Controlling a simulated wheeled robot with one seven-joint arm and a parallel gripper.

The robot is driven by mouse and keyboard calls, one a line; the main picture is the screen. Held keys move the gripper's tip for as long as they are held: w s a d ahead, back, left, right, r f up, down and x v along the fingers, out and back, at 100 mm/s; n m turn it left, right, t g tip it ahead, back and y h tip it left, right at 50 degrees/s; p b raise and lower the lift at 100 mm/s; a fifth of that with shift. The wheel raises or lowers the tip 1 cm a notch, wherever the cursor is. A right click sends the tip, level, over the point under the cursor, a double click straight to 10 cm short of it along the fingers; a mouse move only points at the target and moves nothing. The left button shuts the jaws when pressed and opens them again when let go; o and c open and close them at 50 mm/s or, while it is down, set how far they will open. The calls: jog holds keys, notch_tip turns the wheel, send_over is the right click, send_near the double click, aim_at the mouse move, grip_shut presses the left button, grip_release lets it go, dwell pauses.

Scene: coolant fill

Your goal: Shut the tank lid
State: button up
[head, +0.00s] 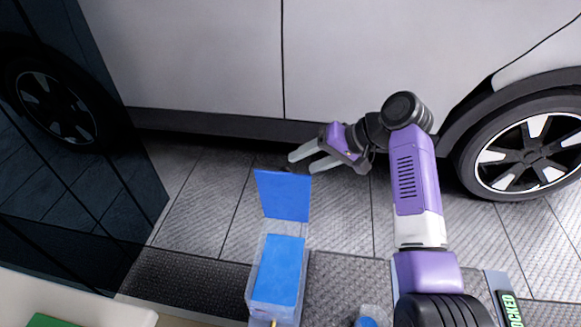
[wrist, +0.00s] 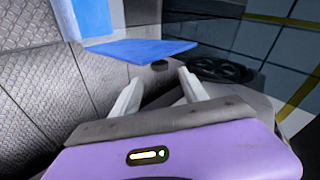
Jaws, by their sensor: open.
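The tank (head: 250,290) is a pale, clear-walled box with blue inside, at the lower middle of the head view. Its blue lid (head: 284,195) stands raised at the tank's far edge, so the tank is open. The lid also shows in the wrist view (wrist: 140,50), ahead of the fingers, with part of the tank's blue (wrist: 92,15) behind it. My gripper (head: 291,163) is open and empty, just beyond and slightly right of the lid's top edge. In the wrist view the two pale fingers (wrist: 160,82) are spread, with no clear contact with the lid.
A white car (head: 200,60) with a wheel (head: 525,150) stands behind my arm. A dark glossy panel (head: 70,150) is at the left. A blue-topped item (head: 366,321) is at the bottom edge, near a "LOCKED" label (head: 511,308). Metal floor plates (head: 205,200) left of the lid are clear.

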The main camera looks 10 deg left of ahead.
aim_at(290, 169)
jog(key=b+x, duration=0.1)
jog(key=x, duration=0.5)
jog(key=shift+w+a+f, duration=0.15)
jog(key=shift+a+f, duration=0.1)
jog(key=shift+a, duration=0.05)
jog(key=shift+c, duration=0.4)
grip_shut()
jog(key=shift+d, duration=0.1)
dwell(0.7)
